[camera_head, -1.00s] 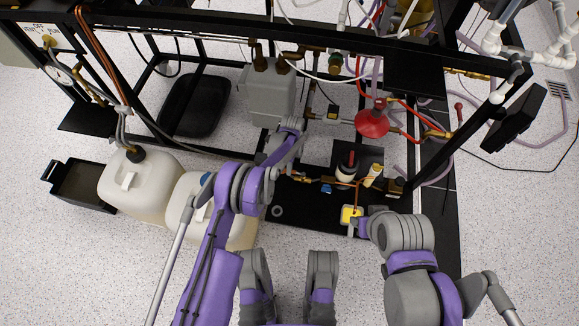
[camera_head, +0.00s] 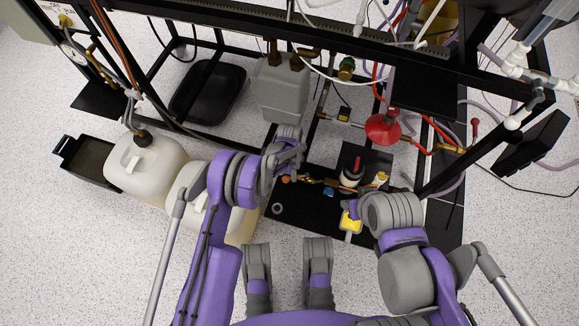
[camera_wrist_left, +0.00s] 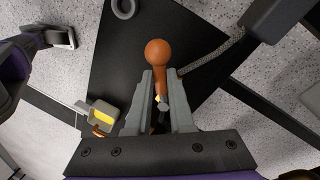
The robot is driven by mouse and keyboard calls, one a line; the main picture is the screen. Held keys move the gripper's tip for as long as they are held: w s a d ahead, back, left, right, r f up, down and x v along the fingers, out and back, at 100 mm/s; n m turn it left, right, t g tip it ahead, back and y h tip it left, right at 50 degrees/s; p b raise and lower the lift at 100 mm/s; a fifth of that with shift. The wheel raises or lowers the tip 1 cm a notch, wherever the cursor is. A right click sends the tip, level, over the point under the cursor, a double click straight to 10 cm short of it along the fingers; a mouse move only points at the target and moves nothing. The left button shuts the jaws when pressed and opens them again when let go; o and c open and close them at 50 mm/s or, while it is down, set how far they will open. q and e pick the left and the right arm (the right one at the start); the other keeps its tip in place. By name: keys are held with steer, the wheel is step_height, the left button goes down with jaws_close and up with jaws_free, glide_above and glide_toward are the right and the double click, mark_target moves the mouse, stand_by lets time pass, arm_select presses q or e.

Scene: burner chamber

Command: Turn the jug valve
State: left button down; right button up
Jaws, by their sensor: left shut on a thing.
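My left gripper (camera_head: 286,168) reaches down in front of the grey tank in the head view. In the left wrist view the left gripper (camera_wrist_left: 160,80) is shut on an orange ball-ended lever (camera_wrist_left: 158,54), which I take for the valve handle. The ball stands out past the fingertips. In the head view the orange ball (camera_head: 286,179) shows small beside the gripper, above the black base plate (camera_head: 288,215).
White jugs (camera_head: 147,165) stand on the left, beside a black tray (camera_head: 90,163). A grey tank (camera_head: 281,92) and a red funnel (camera_head: 383,128) are behind the grippers. Black frame bars (camera_head: 330,38) cross above. Speckled floor is clear in front.

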arm_select(q)
steer(key=shift+s+d+n+t+h, duration=0.25)
steer(key=shift+s+d+n, duration=0.4)
steer(key=shift+n, duration=1.25)
steer(key=shift+s+d+n+t+h, duration=0.3)
steer(key=shift+s+n, duration=0.6)
steer(key=shift+n, duration=1)
steer(key=shift+s+d+n+t+h, duration=0.2)
steer(key=shift+s+d+n, duration=0.45)
steer(key=shift+n, duration=1.25)
steer(key=shift+s, duration=0.1)
steer(key=c, duration=0.8)
jaws_free()
steer(key=shift+a, duration=0.1)
steer(key=r+p, duration=0.1)
steer(key=r, duration=0.2)
steer(key=a+r+p, duration=0.1)
steer(key=r, duration=0.3)
steer(key=a+r, duration=0.1)
steer(key=r, duration=0.2)
steer(key=shift+w+r+p, duration=0.3)
steer(key=shift+w+p, duration=0.1)
